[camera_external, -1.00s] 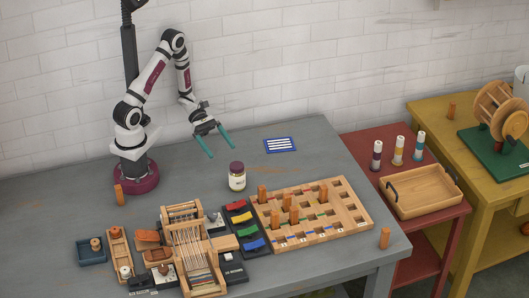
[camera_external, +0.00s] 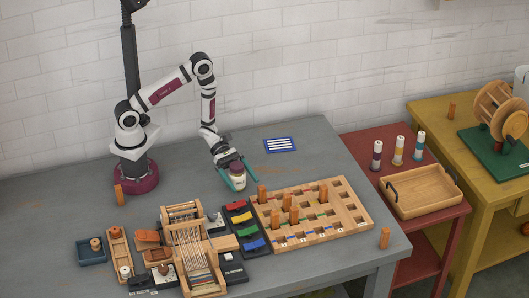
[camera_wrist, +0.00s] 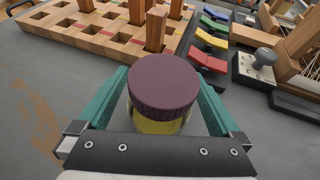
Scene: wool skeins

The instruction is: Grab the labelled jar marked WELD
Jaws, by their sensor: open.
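A jar (camera_external: 237,181) with a dark purple lid and a pale label stands upright on the grey table. In the wrist view I see the jar's lid (camera_wrist: 163,84) from above, with a yellowish body under it. No lettering on the label is readable. My gripper (camera_external: 235,183) is lowered at the jar, with its teal fingers open, one on each side of it. In the wrist view my gripper (camera_wrist: 162,105) also has the jar between its fingers. I cannot tell whether either finger touches the jar.
A wooden peg board (camera_external: 352,214) with several orange pegs lies to the right of the jar. A black rack of coloured pieces (camera_external: 240,218) and a small loom (camera_external: 190,245) are in front. A blue striped card (camera_external: 280,145) lies behind. Table left of the jar is clear.

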